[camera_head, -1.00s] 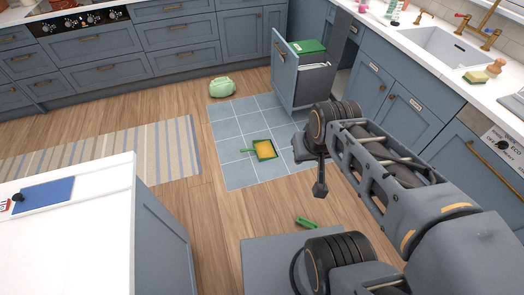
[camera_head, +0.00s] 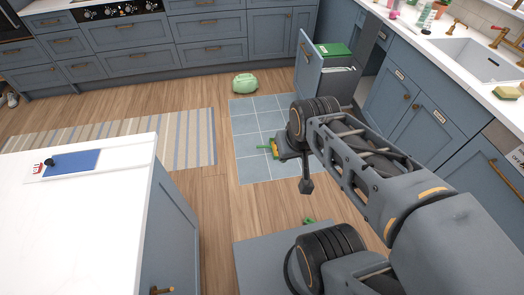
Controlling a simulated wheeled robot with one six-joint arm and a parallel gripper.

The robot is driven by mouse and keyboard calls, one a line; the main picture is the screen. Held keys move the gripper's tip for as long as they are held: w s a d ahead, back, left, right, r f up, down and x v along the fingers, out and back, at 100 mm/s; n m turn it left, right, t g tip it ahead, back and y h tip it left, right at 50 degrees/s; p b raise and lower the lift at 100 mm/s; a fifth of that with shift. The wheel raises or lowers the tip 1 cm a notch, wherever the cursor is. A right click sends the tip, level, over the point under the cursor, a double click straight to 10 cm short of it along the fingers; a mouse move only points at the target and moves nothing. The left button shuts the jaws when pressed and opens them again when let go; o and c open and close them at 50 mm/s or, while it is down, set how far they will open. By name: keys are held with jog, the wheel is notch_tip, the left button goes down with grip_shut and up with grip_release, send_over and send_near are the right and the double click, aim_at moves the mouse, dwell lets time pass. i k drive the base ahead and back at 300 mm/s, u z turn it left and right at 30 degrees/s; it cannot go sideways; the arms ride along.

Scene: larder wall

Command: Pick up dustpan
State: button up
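My gripper (camera_head: 306,186) hangs at the end of the dark arm, to the right of the dustpan and nearer to me in the picture. Its fingers are too small and dark to show whether they are open or shut. I see nothing held in it. I cannot tell its height above the floor.
A pale green rounded object (camera_head: 244,83) sits on the floor behind the tiles. An open bin drawer (camera_head: 308,75) juts out at the right. A white-topped island (camera_head: 90,230) stands at the left. A small green item (camera_head: 309,221) lies near my base, partly hidden.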

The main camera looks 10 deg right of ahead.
aim_at(273, 146)
jog(key=u, duration=0.3)
jog(key=i, duration=2.15)
jog(key=u, duration=0.7)
jog(key=i, duration=1.65)
jog(key=z, duration=3.85)
